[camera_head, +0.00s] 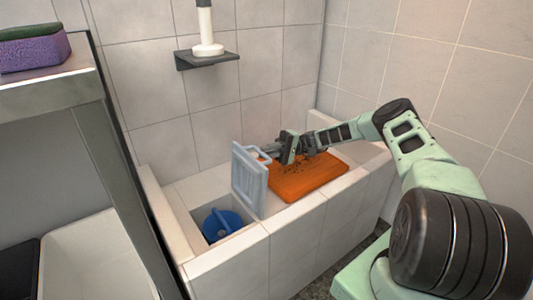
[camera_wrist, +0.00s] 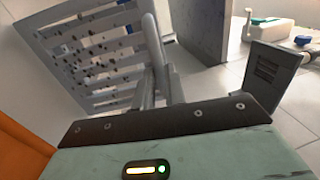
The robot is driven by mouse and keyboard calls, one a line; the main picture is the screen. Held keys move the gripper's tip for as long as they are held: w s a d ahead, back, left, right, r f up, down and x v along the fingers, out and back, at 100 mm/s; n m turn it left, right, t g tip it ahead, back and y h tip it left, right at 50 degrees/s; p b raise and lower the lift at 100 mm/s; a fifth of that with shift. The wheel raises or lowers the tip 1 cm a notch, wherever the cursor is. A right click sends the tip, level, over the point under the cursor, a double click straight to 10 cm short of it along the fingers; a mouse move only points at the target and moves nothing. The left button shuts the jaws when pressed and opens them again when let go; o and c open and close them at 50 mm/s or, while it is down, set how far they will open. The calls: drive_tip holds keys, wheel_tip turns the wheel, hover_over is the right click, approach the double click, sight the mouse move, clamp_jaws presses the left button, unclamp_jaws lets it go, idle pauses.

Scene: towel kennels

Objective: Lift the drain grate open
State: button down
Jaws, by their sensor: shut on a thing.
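The drain grate (camera_head: 250,183) is a light grey panel that stands nearly upright at the edge of an opening in the tiled ledge. In the wrist view the grate (camera_wrist: 92,52) shows its slats, dotted with dark specks, and a bar handle (camera_wrist: 155,45). My gripper (camera_head: 268,154) is at the handle near the top of the grate, on its right side. In the wrist view my gripper's fingers (camera_wrist: 158,88) are shut on the handle. Below the grate, a blue round object (camera_head: 222,224) sits in the uncovered opening.
An orange towel or mat (camera_head: 308,180) with dark specks lies on the ledge (camera_head: 290,232) under my gripper. A small dark shelf (camera_head: 207,60) with a white stand is on the back wall. A grey rack (camera_head: 50,92) with a purple-green sponge (camera_head: 33,52) stands at left.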

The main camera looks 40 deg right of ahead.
drive_tip(key=shift+f, duration=0.35)
drive_tip(key=c, duration=1.5)
unclamp_jaws()
drive_tip(key=shift+a, duration=0.1)
drive_tip(key=shift+o, duration=0.2)
drive_tip(key=shift+r, duration=0.1)
drive_tip(key=d+f, duration=0.2)
drive_tip(key=d, duration=1)
drive_tip(key=shift+f, duration=0.15)
